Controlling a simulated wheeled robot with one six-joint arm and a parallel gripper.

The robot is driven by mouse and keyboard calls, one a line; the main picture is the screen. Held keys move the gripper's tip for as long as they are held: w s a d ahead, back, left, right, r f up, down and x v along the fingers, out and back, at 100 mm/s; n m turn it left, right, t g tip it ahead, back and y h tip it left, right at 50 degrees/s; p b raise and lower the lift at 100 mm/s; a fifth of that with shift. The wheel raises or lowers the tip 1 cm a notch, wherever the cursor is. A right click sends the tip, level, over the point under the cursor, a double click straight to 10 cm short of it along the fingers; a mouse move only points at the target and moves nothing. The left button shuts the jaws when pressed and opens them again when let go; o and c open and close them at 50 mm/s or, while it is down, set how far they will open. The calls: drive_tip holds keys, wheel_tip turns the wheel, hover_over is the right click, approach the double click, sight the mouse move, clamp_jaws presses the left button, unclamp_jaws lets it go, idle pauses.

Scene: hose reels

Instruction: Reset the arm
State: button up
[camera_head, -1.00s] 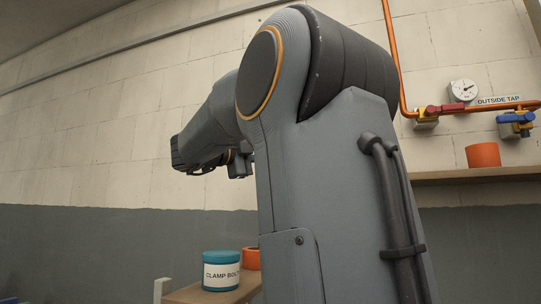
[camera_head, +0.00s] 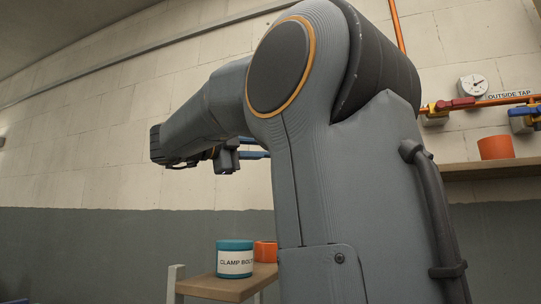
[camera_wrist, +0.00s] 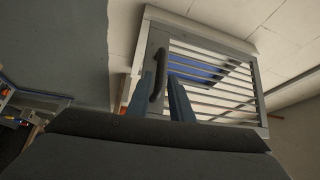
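My arm (camera_head: 330,180) fills the middle of the head view, its upper part bent to the left and its wrist end pointing left. My gripper shows in the wrist view (camera_wrist: 163,98) as two blue-grey fingers standing apart, with nothing seen held between them. In the head view, bluish finger parts (camera_head: 255,155) show beside the arm, partly hidden by it. A louvred grey cabinet door (camera_wrist: 215,85) with a dark curved handle (camera_wrist: 158,72) lies beyond the fingers. The handle appears between them in the picture; its distance is hard to tell.
A teal tub labelled clamp bolts (camera_head: 235,258) and an orange container (camera_head: 266,252) stand on a low wooden surface (camera_head: 225,288). Open space lies left of my arm.

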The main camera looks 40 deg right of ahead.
idle(0.4)
drive_tip(key=d+p, duration=0.1)
drive_tip(key=d, duration=0.1)
drive_tip(key=d+p, duration=0.1)
drive_tip(key=d, duration=0.2)
drive_tip(key=d+r+p, duration=0.1)
drive_tip(key=d+p, duration=0.1)
drive_tip(key=shift+s+d+r, duration=0.1)
drive_tip(key=shift+s+d, duration=0.1)
drive_tip(key=shift+s, duration=0.1)
drive_tip(key=shift+w+d, duration=0.1)
drive_tip(key=shift+a+t, duration=0.2)
drive_tip(key=shift+t, duration=0.2)
drive_tip(key=shift+s+d, duration=0.15)
drive_tip(key=shift+s, duration=0.15)
drive_tip(key=shift+w, duration=0.15)
